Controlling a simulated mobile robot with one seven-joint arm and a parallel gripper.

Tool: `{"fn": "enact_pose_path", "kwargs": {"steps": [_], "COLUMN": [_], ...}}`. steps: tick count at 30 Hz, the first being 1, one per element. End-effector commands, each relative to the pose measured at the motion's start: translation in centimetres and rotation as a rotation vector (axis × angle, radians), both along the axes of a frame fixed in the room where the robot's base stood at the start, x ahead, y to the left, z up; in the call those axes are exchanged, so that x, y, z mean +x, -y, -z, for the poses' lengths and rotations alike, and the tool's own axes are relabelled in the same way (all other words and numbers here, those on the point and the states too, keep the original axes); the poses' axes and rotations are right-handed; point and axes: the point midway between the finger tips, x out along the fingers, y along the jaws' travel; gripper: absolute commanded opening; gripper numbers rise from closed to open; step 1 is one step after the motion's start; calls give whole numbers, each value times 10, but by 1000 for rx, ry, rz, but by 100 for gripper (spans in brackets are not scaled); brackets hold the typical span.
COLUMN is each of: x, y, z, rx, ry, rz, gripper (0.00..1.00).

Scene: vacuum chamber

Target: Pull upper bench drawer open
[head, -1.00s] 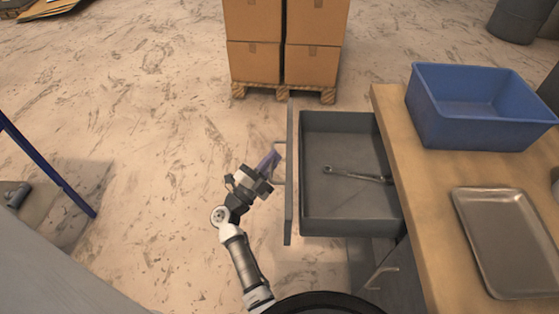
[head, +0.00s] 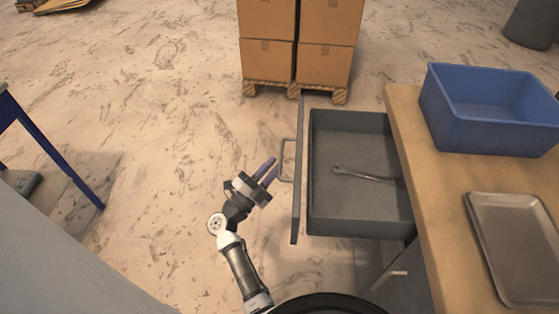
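The upper bench drawer (head: 325,212) is pulled out to the left from under the wooden bench top (head: 412,160). Its grey inside shows, with a wrench (head: 366,175) lying in it. The drawer's handle (head: 286,160) is a bar on the outer side of the front panel (head: 299,190). My gripper (head: 267,170) is just left of the handle, with its two purple fingers apart. It looks empty, and a small gap shows between the fingertips and the handle.
A blue bin (head: 490,118) and a metal tray (head: 515,250) stand on the bench. A second handle (head: 388,278) shows below the drawer. Stacked boxes (head: 300,45) on a pallet stand beyond it. A blue-legged table (head: 50,150) is at the left. Floor left of my gripper is clear.

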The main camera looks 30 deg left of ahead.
Motion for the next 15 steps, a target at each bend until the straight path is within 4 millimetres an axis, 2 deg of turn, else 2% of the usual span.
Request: {"fn": "enact_pose_path", "kwargs": {"steps": [1,9,15], "x": [-11,-62,-81], "y": [-4,-20,-26], "z": [9,31,37], "rx": [-1,0,0], "ry": [-2,0,0], "rz": [-2,-2,0], "gripper": [20,20,20]}}
